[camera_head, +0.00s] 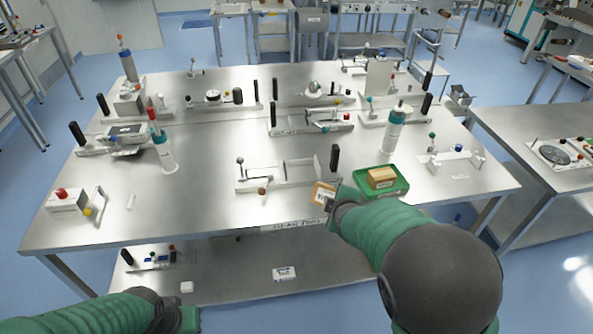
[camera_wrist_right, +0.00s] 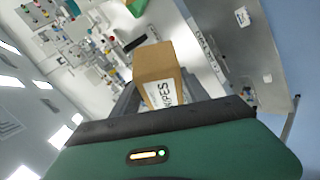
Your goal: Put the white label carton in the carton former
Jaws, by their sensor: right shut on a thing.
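A small brown carton with a white label (camera_head: 323,193) is held in my right gripper (camera_head: 333,196), above the front part of the steel table. In the right wrist view the carton (camera_wrist_right: 162,65) sits between the two dark fingers of the right gripper (camera_wrist_right: 160,88), with its printed white label facing the wrist. A low metal fixture (camera_head: 287,180) with side plates and a black post stands just left of the carton; it may be the carton former, but I cannot read its name. My left gripper (camera_head: 186,318) is at the bottom left, below the tabletop's front edge; its fingers are unclear.
A green tray (camera_head: 403,184) with another brown carton (camera_head: 381,176) stands right of my right gripper. The tabletop front left of the middle fixture is mostly clear (camera_head: 200,205). A lower shelf (camera_head: 235,280) holds small items.

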